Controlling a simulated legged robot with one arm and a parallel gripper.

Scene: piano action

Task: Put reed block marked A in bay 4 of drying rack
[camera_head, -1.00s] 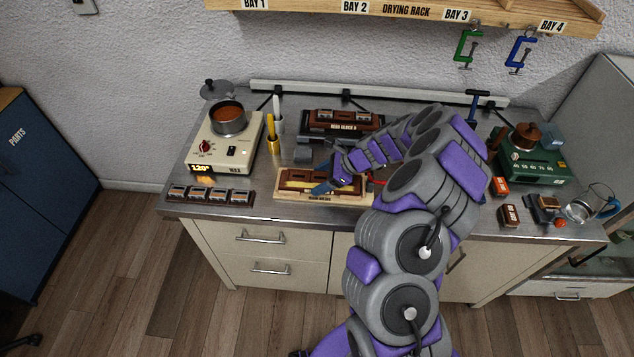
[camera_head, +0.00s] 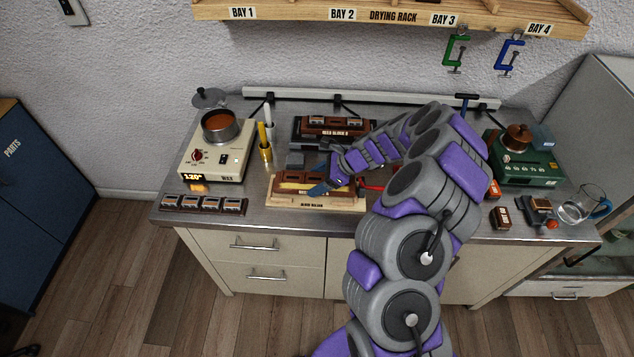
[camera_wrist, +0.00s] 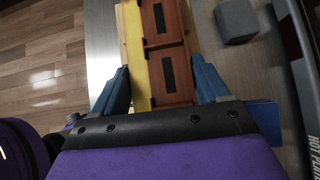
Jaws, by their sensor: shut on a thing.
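A long brown wooden reed block with a yellow strip (camera_head: 296,178) sits at the front middle of the bench, on or in a pale wooden base (camera_head: 345,205). The base's front label is too small to read surely, and I see no letter A. My gripper (camera_head: 319,187) is at this block, its blue fingers on either side of it. In the wrist view my gripper (camera_wrist: 160,66) is shut across the brown block (camera_wrist: 170,55) and yellow strip. The drying rack (camera_head: 300,17) is on the wall above, with the BAY 4 label (camera_head: 540,29) at its right end.
A second dark block (camera_head: 333,128) stands behind. A hot plate with a pot (camera_head: 218,150) and several small blocks (camera_head: 204,204) are at left. A green heater (camera_head: 525,160) and glass jug (camera_head: 580,208) are at right. Clamps (camera_head: 508,56) hang below the rack.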

